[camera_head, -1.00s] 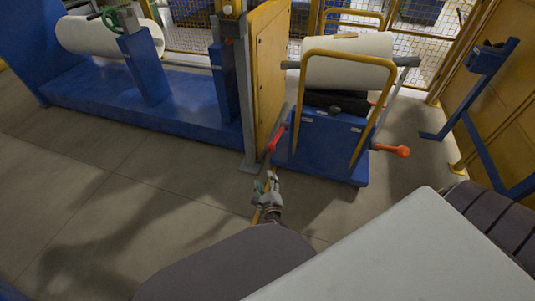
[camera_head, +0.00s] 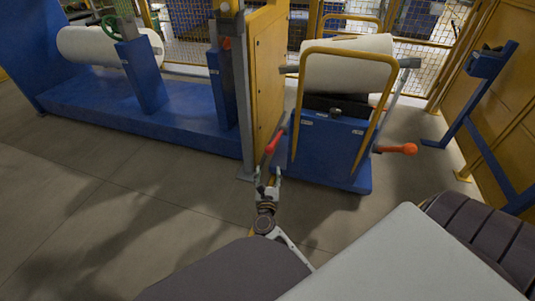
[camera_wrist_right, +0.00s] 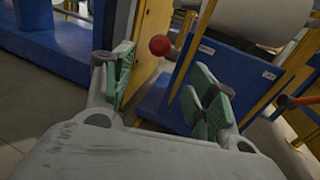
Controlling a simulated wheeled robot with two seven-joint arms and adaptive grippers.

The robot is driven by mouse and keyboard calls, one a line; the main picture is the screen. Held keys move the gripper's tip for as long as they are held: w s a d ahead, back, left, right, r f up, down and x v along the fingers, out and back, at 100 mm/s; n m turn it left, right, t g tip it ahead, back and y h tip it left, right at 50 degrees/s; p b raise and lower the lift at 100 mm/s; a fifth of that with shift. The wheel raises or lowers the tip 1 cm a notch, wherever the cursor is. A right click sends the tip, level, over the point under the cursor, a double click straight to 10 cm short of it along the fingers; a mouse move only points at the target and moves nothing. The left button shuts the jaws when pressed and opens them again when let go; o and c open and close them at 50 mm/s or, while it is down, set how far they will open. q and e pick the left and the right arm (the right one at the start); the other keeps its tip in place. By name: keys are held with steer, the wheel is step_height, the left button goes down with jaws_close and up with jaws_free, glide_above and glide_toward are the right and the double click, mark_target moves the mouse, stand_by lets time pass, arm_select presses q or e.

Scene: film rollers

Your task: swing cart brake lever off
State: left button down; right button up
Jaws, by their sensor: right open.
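The blue cart (camera_head: 325,150) stands right of center, with a yellow hoop handle (camera_head: 350,56) and a white film roll (camera_head: 345,66) on it. A lever with a red grip (camera_head: 271,144) sticks out at its left side. In the right wrist view its red ball-like end (camera_wrist_right: 160,45) shows ahead, in the gap between the fingers. An orange-ended bar (camera_head: 400,149) sticks out at the cart's right. My right gripper (camera_head: 267,179) is open and empty, just below the red grip and apart from it. Its green finger pads (camera_wrist_right: 160,88) are spread. My left gripper is not in view.
A yellow panel (camera_head: 265,75) with a grey post (camera_head: 243,100) stands close left of the red grip. A blue machine base (camera_head: 180,110) with another roll (camera_head: 95,45) lies further left. Bare floor (camera_head: 130,215) is in front.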

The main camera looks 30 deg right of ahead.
mark_target(269, 153)
steer(key=shift+w, duration=0.1)
stand_by(0.3)
steer(key=x, duration=0.6)
steer(key=shift+d+b, duration=0.1)
steer(key=shift+b, duration=0.3)
steer(key=x, duration=0.3)
steer(key=shift+w+d, duration=0.1)
steer(key=shift+w, duration=0.1)
steer(key=shift+b+x, duration=0.45)
steer(key=shift+x, duration=0.7)
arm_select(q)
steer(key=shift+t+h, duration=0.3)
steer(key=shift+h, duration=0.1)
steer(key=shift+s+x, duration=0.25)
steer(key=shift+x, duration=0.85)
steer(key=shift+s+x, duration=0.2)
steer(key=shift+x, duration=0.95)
arm_select(e)
steer(key=shift+x, duration=0.9)
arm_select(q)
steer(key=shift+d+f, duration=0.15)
arm_select(e)
jaws_close()
